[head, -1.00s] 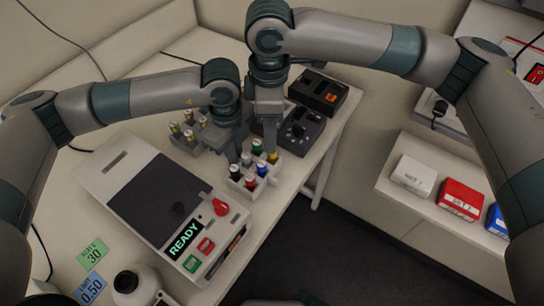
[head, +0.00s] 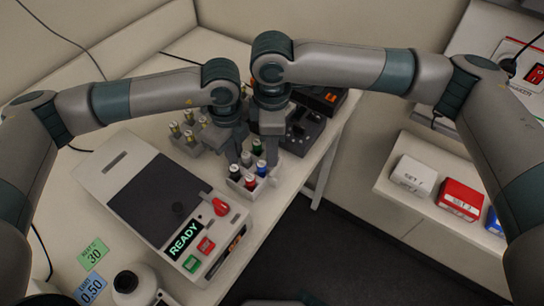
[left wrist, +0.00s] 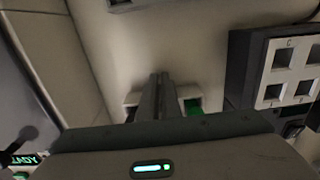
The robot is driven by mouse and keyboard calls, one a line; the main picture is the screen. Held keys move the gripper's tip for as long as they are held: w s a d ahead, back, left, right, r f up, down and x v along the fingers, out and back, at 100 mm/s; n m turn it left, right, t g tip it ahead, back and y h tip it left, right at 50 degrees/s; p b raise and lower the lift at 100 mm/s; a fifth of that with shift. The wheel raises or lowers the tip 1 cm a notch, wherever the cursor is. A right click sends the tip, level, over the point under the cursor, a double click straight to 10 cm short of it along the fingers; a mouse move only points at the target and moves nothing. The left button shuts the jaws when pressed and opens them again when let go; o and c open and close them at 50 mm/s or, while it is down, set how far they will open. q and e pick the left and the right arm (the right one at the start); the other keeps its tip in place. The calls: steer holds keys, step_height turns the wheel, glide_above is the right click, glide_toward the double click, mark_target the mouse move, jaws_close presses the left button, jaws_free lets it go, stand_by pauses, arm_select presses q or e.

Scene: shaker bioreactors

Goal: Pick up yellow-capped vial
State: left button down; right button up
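The small white vial rack (head: 240,187) stands at the front edge of the bench. Vials with black (head: 235,171), red (head: 250,182), blue (head: 261,168), green (head: 257,146) and whitish (head: 246,158) caps show in it. No yellow cap shows now; its earlier spot at the rack's right side is covered by my right gripper (head: 272,158). That gripper points down there; its fingers' gap cannot be made out. My left gripper (head: 233,156) points down at the rack's left back side. In the left wrist view its fingers (left wrist: 163,95) are together, with nothing visible between them.
A second rack of vials (head: 190,135) stands left behind my left gripper. A machine with a READY display (head: 183,240) lies left of the rack. Dark devices (head: 305,130) stand close to the right gripper. Boxes (head: 460,198) sit on a separate shelf.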

steer(key=shift+f, duration=0.15)
stand_by(0.3)
jaws_close()
step_height(320, 180, up, 10)
stand_by(0.7)
arm_select(q)
steer(key=c, duration=1.9)
jaws_free()
